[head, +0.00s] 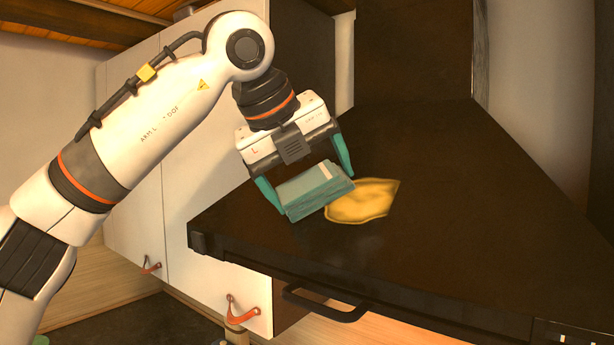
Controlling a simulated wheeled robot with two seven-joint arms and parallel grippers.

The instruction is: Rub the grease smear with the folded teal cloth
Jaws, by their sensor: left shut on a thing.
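My left gripper (311,189) comes in from the upper left and is shut on the folded teal cloth (310,193). The cloth is a small layered teal pad with a pale strip near its right end, held between the two teal fingers. The grease smear (362,201) is a glossy yellow patch on the dark sloping hood surface. The cloth is just left of the smear and overlaps its left edge in the picture. I cannot tell whether the cloth touches the surface. My right gripper is not in view.
The dark hood (465,215) spreads to the right, mostly bare, with a black rail (325,304) along its front edge. Its upright duct (415,50) rises behind. White cabinets (195,245) with reddish leather pulls (241,313) stand at the left.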

